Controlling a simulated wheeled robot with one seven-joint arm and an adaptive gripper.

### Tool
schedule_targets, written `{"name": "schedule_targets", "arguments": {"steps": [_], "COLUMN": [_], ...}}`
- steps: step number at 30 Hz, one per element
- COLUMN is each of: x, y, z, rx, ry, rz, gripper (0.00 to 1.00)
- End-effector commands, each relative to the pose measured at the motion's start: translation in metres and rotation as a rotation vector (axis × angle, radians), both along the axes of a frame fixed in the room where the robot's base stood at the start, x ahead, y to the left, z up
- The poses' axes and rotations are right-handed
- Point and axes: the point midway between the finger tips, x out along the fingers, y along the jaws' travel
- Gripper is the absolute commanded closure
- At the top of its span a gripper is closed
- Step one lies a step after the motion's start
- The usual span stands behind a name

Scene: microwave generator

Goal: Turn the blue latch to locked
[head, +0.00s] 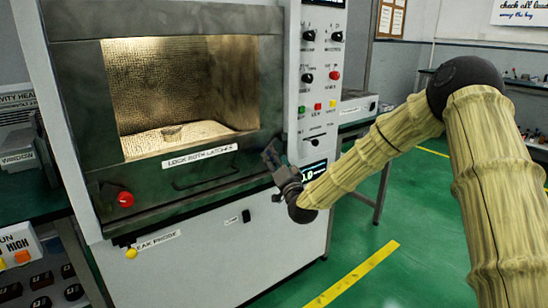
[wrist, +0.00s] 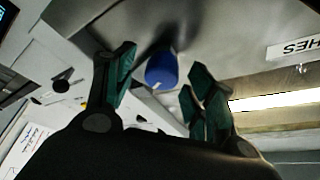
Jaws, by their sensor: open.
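The blue latch (wrist: 162,70) shows in the wrist view as a round blue knob with a pale mark near its edge, on the dark door frame. It lies between and beyond the two fingers of my gripper (wrist: 157,92), which is open. I cannot tell whether the fingers touch it. In the head view my gripper (head: 272,158) is at the right side of the microwave door frame, and the blue latch is hidden behind it. A red latch (head: 125,199) sits at the door's lower left.
The door has a handle (head: 205,180) and a label reading "LOCK BOTH LATCHES" (head: 200,156). A control panel (head: 318,85) with knobs and buttons stands close to the right of my gripper. A yellow knob (head: 131,253) is low on the left. Green floor (head: 430,220) is open at right.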

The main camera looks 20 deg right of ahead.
Motion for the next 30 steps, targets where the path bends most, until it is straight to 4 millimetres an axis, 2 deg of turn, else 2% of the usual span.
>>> {"name": "schedule_targets", "arguments": {"steps": [9, 15, 21, 30], "x": [-0.056, -0.083, -0.095, -0.096], "y": [-0.004, -0.006, -0.007, -0.007], "z": [-0.016, -0.024, -0.027, -0.027], "rx": [0.001, 0.0, 0.0, 0.0], "ry": [0.001, 0.001, -0.001, -0.001], "rz": [0.0, -0.001, -0.001, -0.001], "gripper": [0.45, 0.45, 0.45, 0.45]}}
